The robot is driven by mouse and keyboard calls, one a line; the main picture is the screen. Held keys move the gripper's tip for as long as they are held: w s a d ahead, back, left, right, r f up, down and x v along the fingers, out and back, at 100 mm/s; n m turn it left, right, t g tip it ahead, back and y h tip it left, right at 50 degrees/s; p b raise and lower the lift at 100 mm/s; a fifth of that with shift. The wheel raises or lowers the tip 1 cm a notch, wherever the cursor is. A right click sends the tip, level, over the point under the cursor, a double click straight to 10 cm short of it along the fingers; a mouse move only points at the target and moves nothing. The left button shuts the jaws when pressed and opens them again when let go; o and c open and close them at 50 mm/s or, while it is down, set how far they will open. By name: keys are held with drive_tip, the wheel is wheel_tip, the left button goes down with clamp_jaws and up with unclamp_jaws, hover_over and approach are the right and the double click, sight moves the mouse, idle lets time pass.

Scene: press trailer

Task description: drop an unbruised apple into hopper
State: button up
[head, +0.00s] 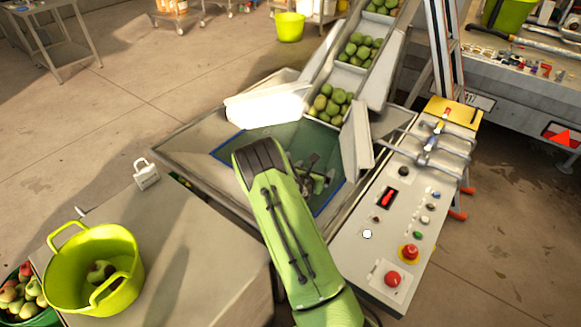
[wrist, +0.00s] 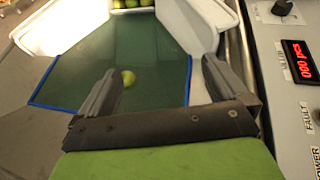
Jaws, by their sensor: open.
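The hopper (head: 200,175) is a grey metal tray with a dark green bottom edged in blue; its bottom also fills the wrist view (wrist: 150,50). My gripper (head: 315,178) is over the hopper. In the wrist view my gripper (wrist: 162,68) has its two dark fingers spread wide, with nothing held between them. A single green apple (wrist: 128,77) is beyond the left fingertip, over the green bottom; I cannot tell whether it rests there. A yellow-green tub (head: 125,255) on the bench at lower left holds apples (head: 101,272) with dark brownish patches.
Several green apples (head: 362,48) sit on the sloping conveyor above the hopper. A control panel (head: 367,234) with buttons and a red display stands right of it. A small white tag-like object (head: 146,175) is on the left bench. Another basket (head: 20,295) of apples stands at far lower left.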

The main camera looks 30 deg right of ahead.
drive_tip(key=v, duration=0.7)
drive_tip(key=shift+d+f, duration=0.1)
